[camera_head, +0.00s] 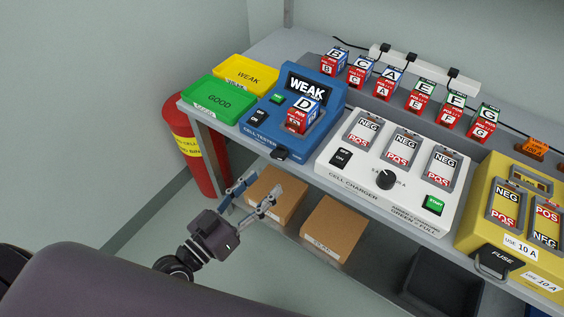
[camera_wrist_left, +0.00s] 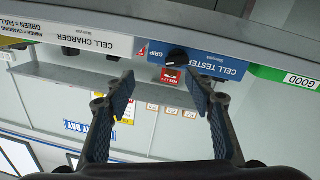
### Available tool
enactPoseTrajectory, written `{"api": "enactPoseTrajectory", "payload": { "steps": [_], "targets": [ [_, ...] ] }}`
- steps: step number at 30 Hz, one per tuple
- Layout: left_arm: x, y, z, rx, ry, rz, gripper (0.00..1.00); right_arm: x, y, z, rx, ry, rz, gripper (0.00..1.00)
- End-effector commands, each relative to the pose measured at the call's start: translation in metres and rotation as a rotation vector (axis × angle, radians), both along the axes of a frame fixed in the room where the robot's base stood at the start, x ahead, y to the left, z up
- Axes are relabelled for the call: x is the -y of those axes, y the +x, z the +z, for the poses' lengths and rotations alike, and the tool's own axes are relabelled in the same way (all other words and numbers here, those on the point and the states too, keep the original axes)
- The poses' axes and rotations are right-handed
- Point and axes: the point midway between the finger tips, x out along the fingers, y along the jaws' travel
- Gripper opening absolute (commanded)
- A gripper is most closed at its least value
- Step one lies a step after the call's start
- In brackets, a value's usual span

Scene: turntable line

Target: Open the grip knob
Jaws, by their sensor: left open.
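The blue cell tester (camera_head: 262,131) stands on the bench, its display reading WEAK, with cell D (camera_head: 302,115) seated in it. The black grip knob (camera_head: 280,154) sticks out at its front edge. In the left wrist view the grip knob (camera_wrist_left: 177,54) sits beside the word GRIP on the tester's blue front, which appears upside down. My left gripper (camera_head: 256,189) is open and empty, below and in front of the bench edge. In the left wrist view its fingers (camera_wrist_left: 162,88) are apart, with the knob beyond the tips, untouched. My right gripper is not in view.
Green GOOD (camera_head: 219,99) and yellow WEAK (camera_head: 247,75) trays lie left of the tester. The white cell charger (camera_head: 386,180) stands to its right, then a yellow fuse unit (camera_head: 480,236). Cardboard boxes (camera_head: 335,228) sit on the lower shelf. A red cylinder (camera_head: 190,150) stands at the bench's left end.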

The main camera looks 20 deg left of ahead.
Motion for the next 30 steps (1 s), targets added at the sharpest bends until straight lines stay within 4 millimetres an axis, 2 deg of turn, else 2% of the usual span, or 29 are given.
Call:
{"api": "enactPoseTrajectory", "payload": {
  "steps": [3, 8, 22, 30],
  "targets": [
    [-0.018, 0.007, -0.002, -0.047, -0.083, 0.056, 0.49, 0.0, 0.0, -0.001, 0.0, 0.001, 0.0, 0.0],
    [-0.026, 0.013, -0.003, -0.07, -0.126, 0.085, 0.49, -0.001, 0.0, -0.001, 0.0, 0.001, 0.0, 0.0],
    [-0.005, 0.069, -0.002, -0.071, -0.127, 0.085, 0.49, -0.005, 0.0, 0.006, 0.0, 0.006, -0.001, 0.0],
    [0.0, 0.083, -0.004, -0.073, -0.125, 0.084, 0.49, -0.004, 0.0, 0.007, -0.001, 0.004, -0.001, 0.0]
  ]
}}
